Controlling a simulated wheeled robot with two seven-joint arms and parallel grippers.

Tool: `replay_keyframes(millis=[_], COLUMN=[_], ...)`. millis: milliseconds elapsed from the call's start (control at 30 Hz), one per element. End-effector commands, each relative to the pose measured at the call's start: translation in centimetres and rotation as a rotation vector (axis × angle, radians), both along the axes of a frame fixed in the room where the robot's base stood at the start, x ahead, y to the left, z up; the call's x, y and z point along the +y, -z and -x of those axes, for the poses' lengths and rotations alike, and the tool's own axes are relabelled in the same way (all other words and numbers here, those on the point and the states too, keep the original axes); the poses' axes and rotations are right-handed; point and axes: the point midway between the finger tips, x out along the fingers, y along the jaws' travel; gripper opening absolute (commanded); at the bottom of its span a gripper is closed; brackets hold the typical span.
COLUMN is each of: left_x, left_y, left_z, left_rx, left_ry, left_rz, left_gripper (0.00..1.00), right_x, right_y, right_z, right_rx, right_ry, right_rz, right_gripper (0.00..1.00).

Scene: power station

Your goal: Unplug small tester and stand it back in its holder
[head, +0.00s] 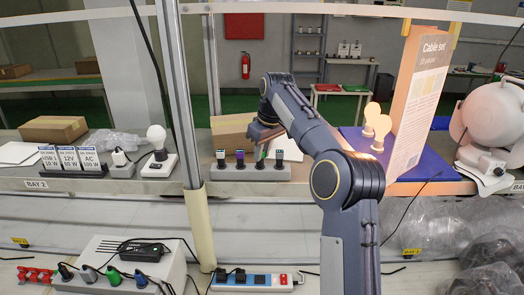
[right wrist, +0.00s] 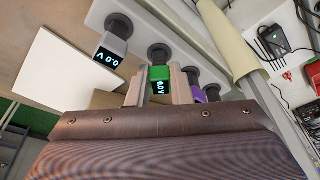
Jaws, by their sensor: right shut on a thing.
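In the right wrist view, my right gripper (right wrist: 159,84) is shut on a small green tester (right wrist: 160,73) with a lit display. The tester's end is close to a round dark socket (right wrist: 159,52) on a pale strip; I cannot tell whether it is seated. A grey tester (right wrist: 113,45) and a purple one (right wrist: 197,95) stand at neighbouring sockets. In the head view, the right gripper (head: 262,142) reaches down over the grey strip (head: 250,174) on the shelf, by the green tester (head: 259,154). The left gripper is out of view.
Left on the shelf are labelled cards (head: 69,158) and a bulb (head: 156,137) on a base. To the right are a Cable set box (head: 419,95) and lit bulbs (head: 377,123). Below are a power strip (head: 285,281) and cabled plugs (head: 113,275). A post (head: 185,90) rises left of the strip.

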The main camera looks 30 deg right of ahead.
Motion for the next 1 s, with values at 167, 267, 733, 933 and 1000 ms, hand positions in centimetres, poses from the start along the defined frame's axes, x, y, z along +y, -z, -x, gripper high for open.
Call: replay_keyframes(millis=[167, 267, 733, 933, 1000], left_x=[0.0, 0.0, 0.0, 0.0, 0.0], left_y=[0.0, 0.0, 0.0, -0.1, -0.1], left_z=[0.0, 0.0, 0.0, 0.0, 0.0], left_rx=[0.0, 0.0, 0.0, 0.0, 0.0], left_ry=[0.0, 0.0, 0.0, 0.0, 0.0], left_rz=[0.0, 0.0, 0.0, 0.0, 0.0], left_gripper=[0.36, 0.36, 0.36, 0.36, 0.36], right_x=[0.0, 0.0, 0.0, -0.1, -0.2], right_y=[0.0, 0.1, 0.1, -1.0, -2.0], right_z=[0.0, 0.0, 0.0, 0.1, 0.4], right_rx=[0.0, 0.0, 0.0, -0.004, -0.005], right_ry=[0.0, 0.0, 0.0, 0.001, 0.002], right_rz=[0.0, 0.0, 0.0, 0.001, 0.001], right_gripper=[0.0, 0.0, 0.44, 0.44, 0.44])
